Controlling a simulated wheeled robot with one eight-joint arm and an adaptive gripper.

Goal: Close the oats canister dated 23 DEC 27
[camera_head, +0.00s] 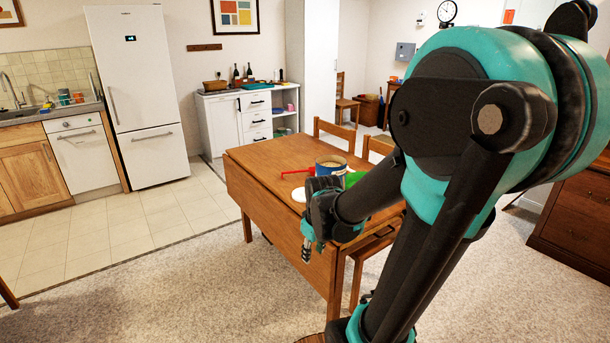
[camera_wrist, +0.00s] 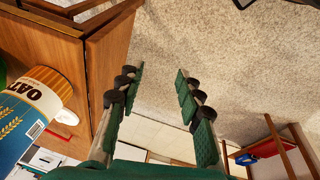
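An oats canister (camera_head: 331,163) with a blue and white band stands on the wooden table. It shows large at the left edge of the wrist view (camera_wrist: 38,112), tilted and cut off, with "OAT" and wheat ears on its label. I cannot read a date on it. A flat white disc (camera_head: 299,194) lies on the table near it; I cannot tell whether it is a lid. My gripper (camera_head: 307,252) hangs beyond the table's near edge, pointing down, apart from the canister. In the wrist view its two green-padded fingers (camera_wrist: 159,85) are spread with nothing between them.
A red object (camera_head: 296,170) and a green object (camera_head: 353,178) are beside the canister, the green one partly behind my arm. The wooden table (camera_head: 262,163) has chairs (camera_head: 335,134) behind it. Carpet (camera_head: 170,290) to its left is clear. A fridge (camera_head: 137,95) and counters stand farther back.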

